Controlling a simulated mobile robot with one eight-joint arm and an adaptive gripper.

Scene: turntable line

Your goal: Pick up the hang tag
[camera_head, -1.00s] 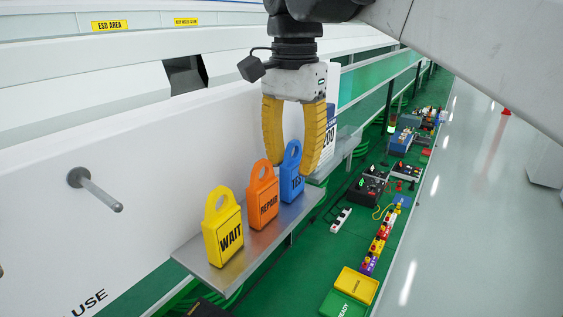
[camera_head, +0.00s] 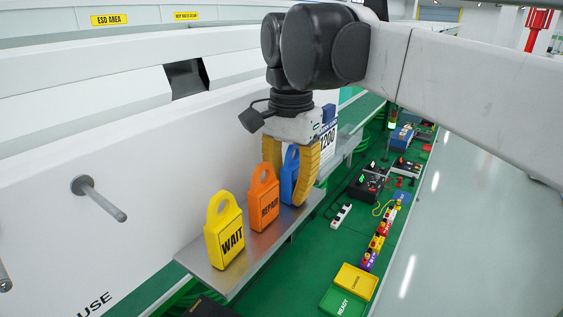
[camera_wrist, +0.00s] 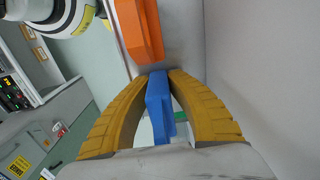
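Three padlock-shaped hang tags stand in a row on a metal shelf (camera_head: 207,262): a yellow WAIT tag (camera_head: 224,240), an orange REPAIR tag (camera_head: 264,205) and a blue tag (camera_head: 290,180) at the far end. My gripper (camera_head: 291,192) is down over the blue tag, with one yellow finger on each side. In the wrist view my gripper's fingertips (camera_wrist: 160,76) close in against the sides of the blue tag (camera_wrist: 158,108). The orange tag (camera_wrist: 138,32) lies just beyond. The finger nearer the orange tag is partly hidden in the head view.
A white wall panel (camera_head: 150,170) with metal pegs (camera_head: 100,200) runs behind the shelf. The grey floor beyond is clear.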

